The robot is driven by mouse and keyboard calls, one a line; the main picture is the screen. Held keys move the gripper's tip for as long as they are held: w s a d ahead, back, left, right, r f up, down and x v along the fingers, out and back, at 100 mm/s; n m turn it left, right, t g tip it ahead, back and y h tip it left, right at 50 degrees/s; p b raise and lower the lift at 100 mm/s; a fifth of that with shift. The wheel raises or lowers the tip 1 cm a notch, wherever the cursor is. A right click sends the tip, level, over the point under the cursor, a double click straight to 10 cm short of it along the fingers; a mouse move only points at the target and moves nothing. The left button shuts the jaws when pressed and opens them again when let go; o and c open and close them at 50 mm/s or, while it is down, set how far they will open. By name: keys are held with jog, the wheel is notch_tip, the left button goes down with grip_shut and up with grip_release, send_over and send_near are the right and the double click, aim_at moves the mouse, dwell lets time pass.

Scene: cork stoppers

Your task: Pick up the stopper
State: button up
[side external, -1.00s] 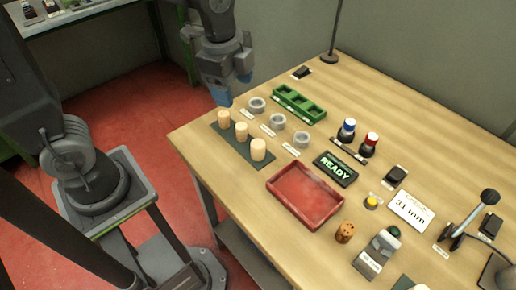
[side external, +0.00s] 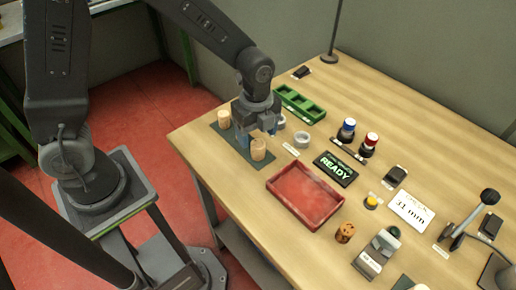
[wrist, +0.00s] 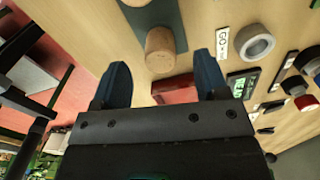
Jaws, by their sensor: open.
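Pale stoppers stand upright on a dark mat (side external: 213,128) near the table's left edge. In the side view I see the left stopper (side external: 224,118) and the right stopper (side external: 258,149); my gripper hides the middle one. My gripper (side external: 256,133) points down over the middle of the mat, its blue fingers apart. In the wrist view a stopper (wrist: 160,48) shows between and beyond the open fingers, near the mat's end. Part of another stopper shows at the top edge (wrist: 134,3). Nothing is held. I cannot tell whether a finger touches a stopper.
Grey rings (side external: 302,139) with labels stand just behind the mat. A green compartment tray (side external: 300,104) is at the back, a red tray (side external: 303,194) to the right. A darker speckled cork (side external: 345,232) stands near the front edge. The READY display (side external: 335,168) lies farther right.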

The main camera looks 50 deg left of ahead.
aim_at(258, 143)
jog(key=f, duration=0.5)
jog(key=shift+s+d, duration=0.1)
jog(key=shift+d, duration=0.25)
jog(key=c, duration=1)
